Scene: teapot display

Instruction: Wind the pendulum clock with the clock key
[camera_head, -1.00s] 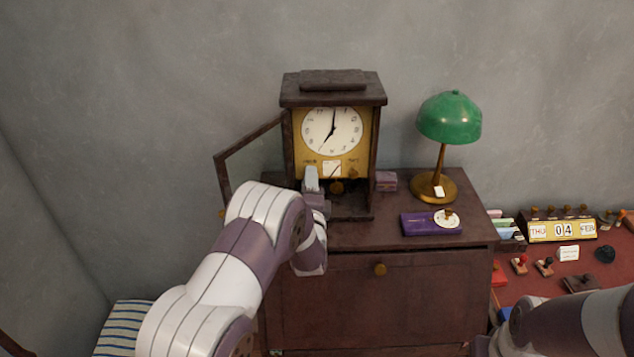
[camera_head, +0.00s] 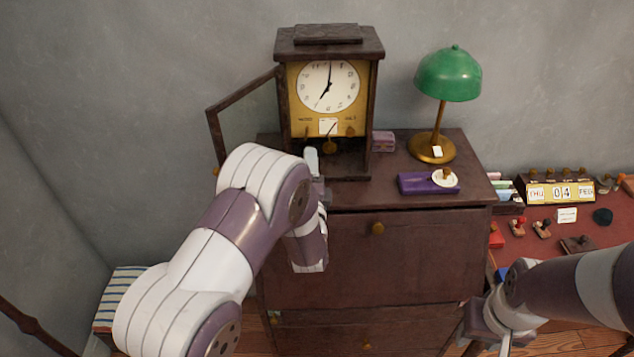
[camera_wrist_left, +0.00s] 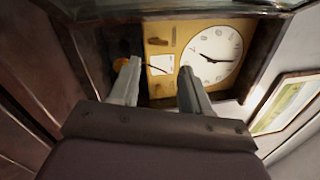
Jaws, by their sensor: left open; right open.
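The pendulum clock (camera_head: 328,87) stands upright on the cabinet with its glass door (camera_head: 243,122) open to the left. A round pendulum bob (camera_head: 330,147) hangs below its brass plate. In the left wrist view the clock's white dial (camera_wrist_left: 211,52) appears sideways. A small brown piece (camera_wrist_left: 158,42) stands out from the plate; I cannot tell whether it is the clock key. My left gripper (camera_head: 313,163) is open and empty in front of the clock's lower part; its spread fingers show in the wrist view (camera_wrist_left: 160,88). My right gripper (camera_head: 488,325) is open, low at right, partly cut off.
A purple case (camera_head: 417,184) with a small round white-and-brown item sits at the cabinet top's front right. A green lamp (camera_head: 447,75) stands behind it. A small purple box (camera_head: 383,141) is beside the clock. The red desk (camera_head: 520,245) at right holds stamps and a calendar.

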